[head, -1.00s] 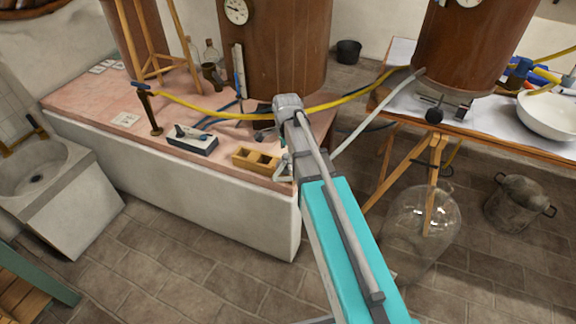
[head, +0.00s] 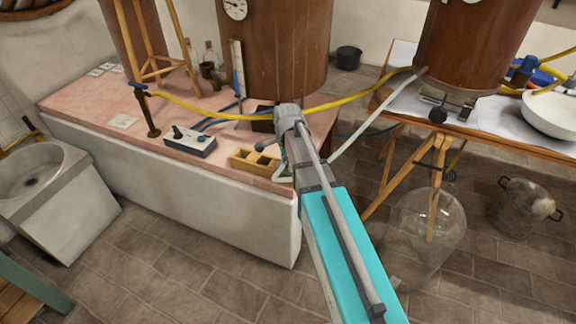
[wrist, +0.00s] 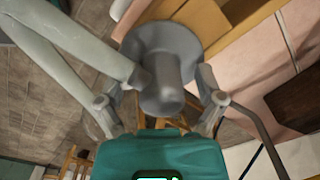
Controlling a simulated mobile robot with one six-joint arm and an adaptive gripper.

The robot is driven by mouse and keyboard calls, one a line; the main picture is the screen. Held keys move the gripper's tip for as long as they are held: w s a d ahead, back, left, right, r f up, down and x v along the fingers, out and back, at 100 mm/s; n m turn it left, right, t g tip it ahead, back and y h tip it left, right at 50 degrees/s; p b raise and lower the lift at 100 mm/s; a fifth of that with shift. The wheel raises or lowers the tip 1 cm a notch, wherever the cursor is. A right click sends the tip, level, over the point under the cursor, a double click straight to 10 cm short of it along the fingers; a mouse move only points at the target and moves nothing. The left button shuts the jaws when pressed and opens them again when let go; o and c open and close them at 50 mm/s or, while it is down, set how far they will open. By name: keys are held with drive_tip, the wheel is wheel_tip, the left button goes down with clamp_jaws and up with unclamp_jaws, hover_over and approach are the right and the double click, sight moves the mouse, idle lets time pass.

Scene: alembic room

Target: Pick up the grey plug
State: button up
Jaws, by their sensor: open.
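The grey plug (wrist: 162,92), a round disc with a thick stem, fills the middle of the wrist view. My gripper (wrist: 168,82) is open, with one finger on each side of the plug. The stem points toward my teal palm, and I cannot tell whether either finger touches it. In the head view my gripper (head: 281,168) is low at the right end of the pink counter, beside a small wooden box (head: 240,163). The plug cannot be made out there behind my arm.
A pale hose (wrist: 55,65) passes close to the left finger, and it also shows in the head view (head: 355,135). A switch box (head: 191,142) stands left on the pink counter (head: 95,108). A large glass jar (head: 425,240) stands on the floor at right.

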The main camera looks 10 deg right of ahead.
clamp_jaws()
idle(0.5)
drive_tip(key=shift+r, duration=0.2)
drive_tip(key=shift+r+p, duration=0.75)
drive_tip(key=shift+p, duration=0.15)
drive_tip(key=s+d+r+p, duration=0.2)
drive_tip(key=s+r+p, duration=0.9)
drive_tip(key=s, duration=0.3)
